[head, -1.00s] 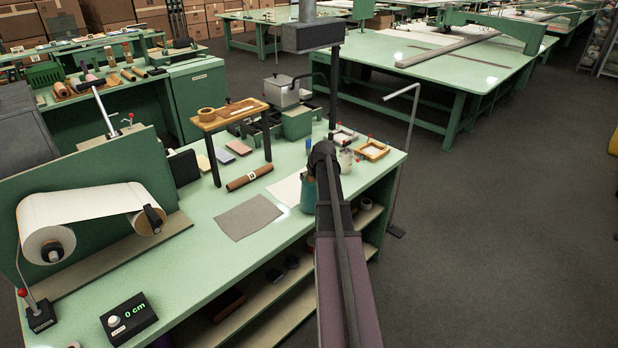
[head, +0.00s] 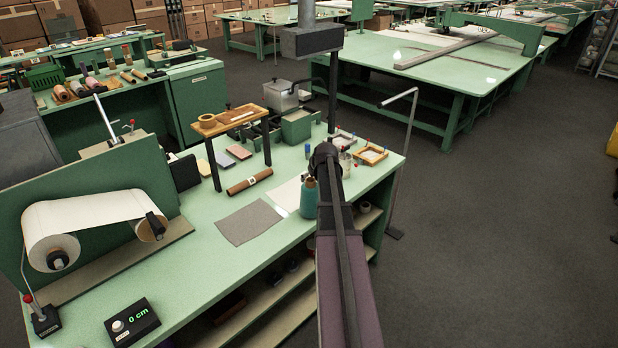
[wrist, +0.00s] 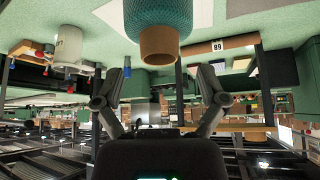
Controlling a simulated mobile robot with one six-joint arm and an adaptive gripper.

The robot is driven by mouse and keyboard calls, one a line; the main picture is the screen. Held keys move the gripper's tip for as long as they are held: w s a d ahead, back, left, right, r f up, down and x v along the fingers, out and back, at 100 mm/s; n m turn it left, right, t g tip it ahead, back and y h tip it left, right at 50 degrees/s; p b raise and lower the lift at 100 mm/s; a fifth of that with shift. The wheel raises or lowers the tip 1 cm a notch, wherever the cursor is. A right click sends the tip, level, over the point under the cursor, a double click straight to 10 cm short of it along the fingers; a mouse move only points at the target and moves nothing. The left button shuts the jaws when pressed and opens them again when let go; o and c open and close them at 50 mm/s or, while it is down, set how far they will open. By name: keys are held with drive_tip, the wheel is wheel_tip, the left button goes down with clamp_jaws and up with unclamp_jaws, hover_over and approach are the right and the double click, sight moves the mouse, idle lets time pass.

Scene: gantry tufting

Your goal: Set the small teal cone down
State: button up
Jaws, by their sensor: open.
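The small teal cone (head: 308,199) stands upright on the green bench, just left of my arm's end in the head view. In the wrist view, which is upside down, the teal cone (wrist: 150,12) hangs from the top edge with its tan tip (wrist: 159,45) showing. My gripper (wrist: 157,78) has its two fingers spread wide. The cone's tip lies beyond the fingertips and nothing is between them. In the head view my arm hides most of the gripper.
A grey cloth (head: 248,223) and a brown roll (head: 250,181) lie left of the cone. A wooden stand (head: 233,118) rises behind them. Small wooden frames (head: 371,155) and a white jar (head: 346,165) are to the right.

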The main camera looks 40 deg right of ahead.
drive_tip(key=p+v, duration=0.6)
drive_tip(key=v, duration=0.2)
drive_tip(key=shift+s+r, duration=0.15)
drive_tip(key=shift+r, duration=0.1)
drive_tip(key=shift+a, duration=0.1)
idle(0.6)
drive_tip(key=a+f+n+g+y, duration=0.2)
drive_tip(key=a, duration=2.2)
drive_tip(key=s+a+g, duration=0.1)
drive_tip(key=s+a, duration=0.2)
drive_tip(key=a, duration=0.4)
drive_tip(key=s+a+n+g, duration=0.1)
drive_tip(key=s+a, duration=0.3)
drive_tip(key=a, duration=0.4)
drive_tip(key=s+a+f+g, duration=0.1)
drive_tip(key=s+a+g, duration=0.1)
drive_tip(key=s+a, duration=0.2)
drive_tip(key=a, duration=0.3)
drive_tip(key=shift+a+n, duration=0.25)
drive_tip(key=shift+n, duration=0.05)
drive_tip(key=shift+f, duration=0.15)
